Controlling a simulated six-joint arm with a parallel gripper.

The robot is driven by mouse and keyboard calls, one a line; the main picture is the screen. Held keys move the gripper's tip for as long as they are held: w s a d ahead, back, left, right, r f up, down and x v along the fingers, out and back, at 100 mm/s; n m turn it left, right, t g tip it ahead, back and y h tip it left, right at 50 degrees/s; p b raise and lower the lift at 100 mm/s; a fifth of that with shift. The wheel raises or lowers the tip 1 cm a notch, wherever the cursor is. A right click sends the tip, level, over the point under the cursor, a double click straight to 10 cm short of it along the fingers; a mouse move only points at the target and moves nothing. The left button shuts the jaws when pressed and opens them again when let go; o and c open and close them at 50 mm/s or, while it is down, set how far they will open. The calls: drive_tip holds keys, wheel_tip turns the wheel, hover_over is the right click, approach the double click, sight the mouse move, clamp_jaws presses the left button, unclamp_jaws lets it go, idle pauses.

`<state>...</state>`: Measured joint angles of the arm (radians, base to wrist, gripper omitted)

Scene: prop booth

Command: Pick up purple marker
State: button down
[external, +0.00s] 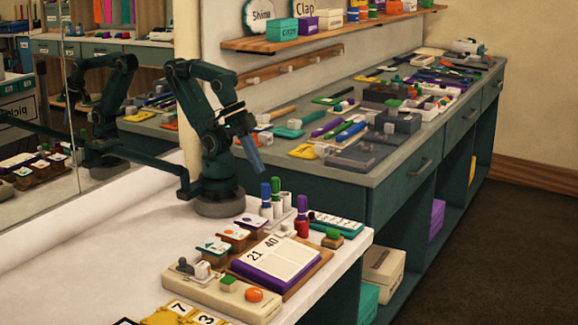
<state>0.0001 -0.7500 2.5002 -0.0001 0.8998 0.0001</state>
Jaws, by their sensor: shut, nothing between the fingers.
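A marker with a purple upper part (302,205) and a red lower part stands upright on the white-topped table. Beside it to the left stand a marker with a green cap (276,187) and one with a blue cap (265,192), both with pale bodies. My gripper (258,167) points down and to the right, above and behind these markers. Its fingers look shut and it is apart from all of them.
A calendar-like board (275,258) with 21 and 40, small brown boxes (233,232) and a beige box with an orange button (254,295) crowd the table's front. A cluttered counter (350,178) lies behind. The white surface at left is clear. A mirror (60,120) stands left.

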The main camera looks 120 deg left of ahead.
drive_tip(key=c, duration=0.6)
unclamp_jaws()
